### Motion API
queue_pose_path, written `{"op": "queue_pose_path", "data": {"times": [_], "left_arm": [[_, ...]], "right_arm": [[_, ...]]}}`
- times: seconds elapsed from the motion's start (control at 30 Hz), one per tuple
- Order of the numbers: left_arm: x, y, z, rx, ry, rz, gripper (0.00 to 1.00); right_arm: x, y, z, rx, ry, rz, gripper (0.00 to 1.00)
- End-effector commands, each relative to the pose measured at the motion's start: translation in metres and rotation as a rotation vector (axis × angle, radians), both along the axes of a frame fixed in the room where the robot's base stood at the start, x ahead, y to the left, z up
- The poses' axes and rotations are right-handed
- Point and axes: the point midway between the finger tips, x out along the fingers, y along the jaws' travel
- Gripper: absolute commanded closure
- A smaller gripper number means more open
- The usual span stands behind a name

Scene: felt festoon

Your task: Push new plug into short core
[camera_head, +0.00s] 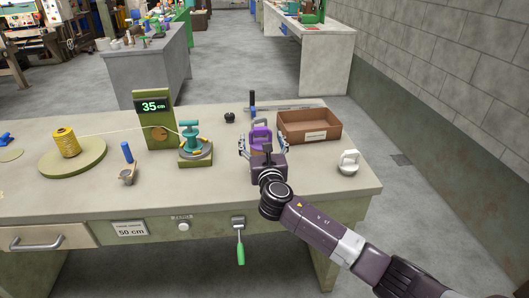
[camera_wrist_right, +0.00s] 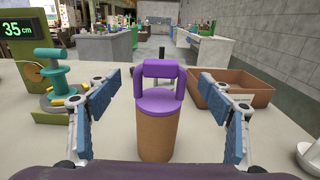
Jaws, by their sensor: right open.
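The purple plug (camera_wrist_right: 160,101), with an arched handle, sits upright on top of the brown cardboard core (camera_wrist_right: 155,138) in the right wrist view. How deep it is seated in the core cannot be told. In the head view the plug (camera_head: 261,134) shows near the table's right side, with the core mostly hidden by my right gripper (camera_head: 263,148). My right gripper (camera_wrist_right: 161,88) is open, its blue-padded fingers apart on both sides of the plug, with gaps to it. My left gripper is not in view.
A brown open box (camera_head: 310,127) stands behind and right of the core. A white handled object (camera_head: 348,162) lies near the right edge. A teal winder (camera_head: 193,145), a green post with a 35 cm display (camera_head: 153,120) and a yellow spool (camera_head: 67,143) stand left.

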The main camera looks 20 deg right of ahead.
Motion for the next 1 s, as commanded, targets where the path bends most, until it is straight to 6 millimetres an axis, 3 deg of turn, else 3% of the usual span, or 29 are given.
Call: {"op": "queue_pose_path", "data": {"times": [0.2,0.43,0.63,1.0], "left_arm": [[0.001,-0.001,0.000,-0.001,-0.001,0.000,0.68],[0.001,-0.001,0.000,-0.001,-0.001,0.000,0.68],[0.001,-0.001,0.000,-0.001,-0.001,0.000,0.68],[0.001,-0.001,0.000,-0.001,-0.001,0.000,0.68]], "right_arm": [[-0.043,0.011,-0.001,0.001,0.002,0.003,0.26],[-0.079,0.019,-0.001,0.000,0.001,0.002,0.26],[-0.090,0.022,-0.001,0.001,0.001,0.001,0.26],[-0.091,0.021,0.000,0.001,0.001,0.000,0.26]]}}
